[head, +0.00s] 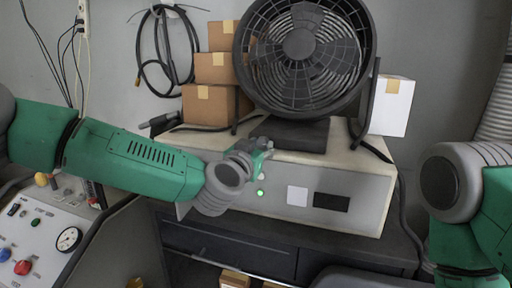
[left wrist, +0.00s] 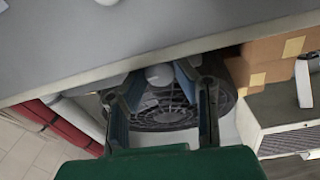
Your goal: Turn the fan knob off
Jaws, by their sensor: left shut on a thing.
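The black fan (head: 305,55) stands on a beige box (head: 350,190) with a lit green light (head: 260,192) on its front panel. My left gripper (head: 262,146) is at the upper left of that panel. In the left wrist view my left gripper (left wrist: 160,78) has its fingers on either side of a pale round knob (left wrist: 160,74) and is shut on it. In the head view the knob is hidden behind the gripper. The fan also shows in the left wrist view (left wrist: 165,117). Of my right arm only links show, at the right edge; its gripper is out of view.
Cardboard boxes (head: 208,105) are stacked left of the fan, and a white box (head: 392,105) stands at its right. A console (head: 35,245) with buttons and a gauge is at the lower left. Cables hang on the wall. A dark cabinet (head: 230,247) lies below the box.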

